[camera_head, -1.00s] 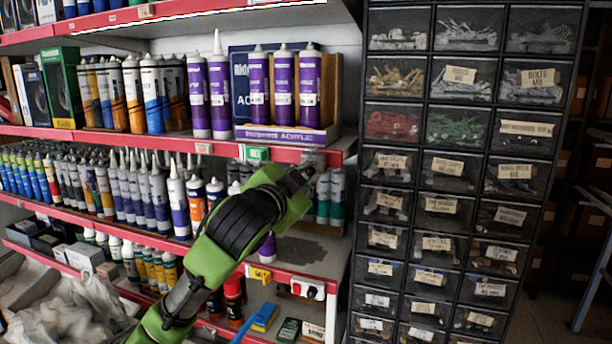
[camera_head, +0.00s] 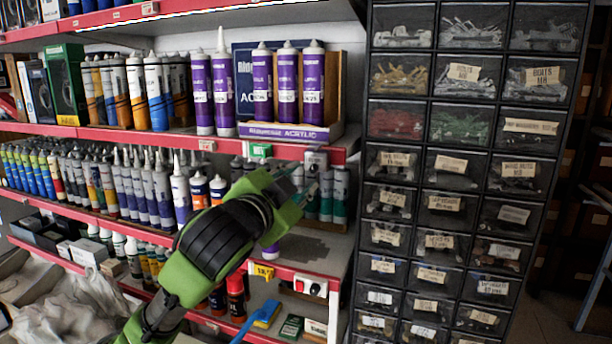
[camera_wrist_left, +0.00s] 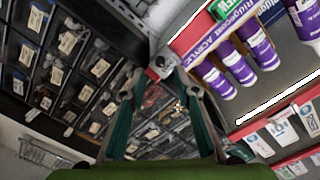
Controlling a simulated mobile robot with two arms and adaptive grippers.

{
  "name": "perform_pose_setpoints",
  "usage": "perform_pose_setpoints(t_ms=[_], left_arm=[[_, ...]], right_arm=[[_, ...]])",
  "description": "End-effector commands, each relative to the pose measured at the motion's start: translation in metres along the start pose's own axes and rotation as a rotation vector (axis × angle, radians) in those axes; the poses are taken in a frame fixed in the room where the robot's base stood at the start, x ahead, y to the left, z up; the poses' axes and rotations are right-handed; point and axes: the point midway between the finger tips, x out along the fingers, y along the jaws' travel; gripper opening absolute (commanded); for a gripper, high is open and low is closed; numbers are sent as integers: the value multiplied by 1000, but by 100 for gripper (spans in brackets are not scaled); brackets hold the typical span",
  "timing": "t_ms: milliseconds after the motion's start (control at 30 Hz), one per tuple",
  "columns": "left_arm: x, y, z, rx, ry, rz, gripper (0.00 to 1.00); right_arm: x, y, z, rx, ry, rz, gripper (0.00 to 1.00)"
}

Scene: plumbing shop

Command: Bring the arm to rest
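My left arm reaches in from the bottom of the head view, across the shelf rack. Its left gripper (camera_head: 308,182) is at the right end of the rack, just below the red shelf edge, and is partly hidden by the green wrist. In the left wrist view the two fingers stand apart with nothing between them, so the gripper (camera_wrist_left: 160,78) is open and empty. Whether the fingers touch the shelf is unclear. My right gripper is not in view.
The rack's red shelf edge (camera_head: 205,146) lies close to the gripper. Purple tubes (camera_head: 288,86) stand above it and green-labelled tubes (camera_head: 334,195) behind it. A black drawer cabinet (camera_head: 452,180) stands to the right.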

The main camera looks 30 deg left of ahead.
Motion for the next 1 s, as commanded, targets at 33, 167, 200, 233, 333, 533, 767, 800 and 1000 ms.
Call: perform_pose_setpoints(t_ms=[33, 167, 200, 233, 333, 533, 767, 800, 1000], left_arm=[[-7, 0, 0, 1, 1, -1, 29], [-17, 0, 0, 1, -1, 1, 29], [-18, 0, 1, 1, -2, 1, 29], [-19, 0, 1, 1, -1, 1, 29], [-20, 0, 0, 0, -1, 1, 29], [-19, 0, 0, 0, -1, 1, 29], [-19, 2, 2, -1, -3, 4, 29], [-18, 6, 4, -3, -8, 12, 29], [-12, 83, 54, -49, -114, 150, 29]], right_arm=[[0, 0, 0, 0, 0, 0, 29], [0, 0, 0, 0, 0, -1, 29], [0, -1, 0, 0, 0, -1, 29], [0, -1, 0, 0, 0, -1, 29], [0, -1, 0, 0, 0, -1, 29], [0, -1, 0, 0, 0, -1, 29], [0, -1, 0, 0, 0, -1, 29], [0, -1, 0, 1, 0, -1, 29], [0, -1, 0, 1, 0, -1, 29]])
